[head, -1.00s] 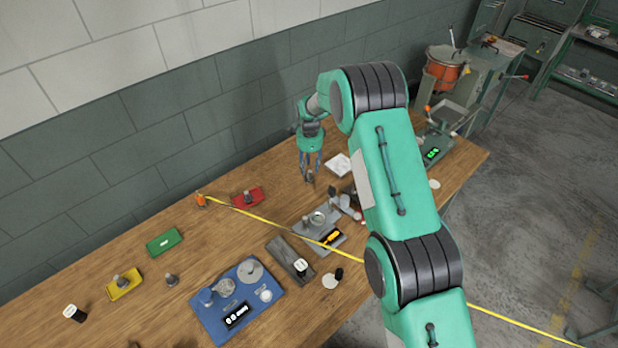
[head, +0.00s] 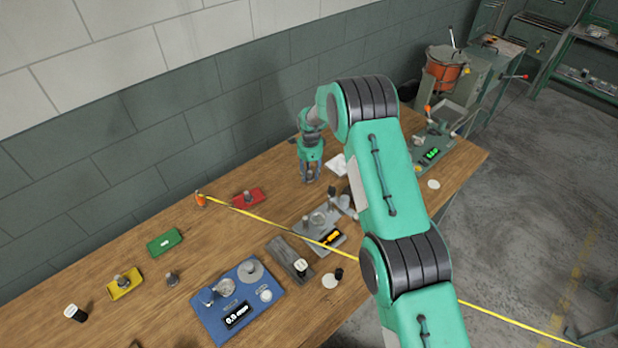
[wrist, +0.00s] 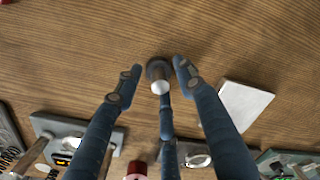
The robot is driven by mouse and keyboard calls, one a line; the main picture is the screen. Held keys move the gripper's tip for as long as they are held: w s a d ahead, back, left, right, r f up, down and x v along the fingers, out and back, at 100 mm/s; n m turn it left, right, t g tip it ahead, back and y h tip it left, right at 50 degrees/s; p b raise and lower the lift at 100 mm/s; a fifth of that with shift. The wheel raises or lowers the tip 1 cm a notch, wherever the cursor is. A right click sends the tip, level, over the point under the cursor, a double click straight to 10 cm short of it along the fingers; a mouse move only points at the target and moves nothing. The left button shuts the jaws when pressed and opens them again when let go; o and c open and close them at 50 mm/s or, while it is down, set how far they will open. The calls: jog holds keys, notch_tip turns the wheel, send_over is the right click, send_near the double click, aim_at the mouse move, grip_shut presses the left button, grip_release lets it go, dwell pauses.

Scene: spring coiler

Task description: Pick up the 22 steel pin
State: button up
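A steel pin with a dark round base (wrist: 158,72) stands on the wooden table in the wrist view, its bright end toward the camera. No number can be read on it. My gripper (wrist: 156,78) is open, with two fingertips on either side of the pin and a third finger below it. A gap shows on the left; the right fingertip is close to the pin, and contact cannot be told. In the head view my gripper (head: 310,180) points down near the wall, low over the table, and mostly hides this pin.
A white block (wrist: 243,103) lies right of the pin. Other pins stand on a red plate (head: 258,200), on a yellow plate (head: 130,290) and loose (head: 172,279) on the table. A yellow tape (head: 275,224) crosses the table. A blue gauge tray (head: 212,320) is in front.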

aim_at(309, 171)
dwell(0.3)
grip_shut()
jog(key=shift+r, duration=0.1)
jog(key=shift+r, duration=4.9)
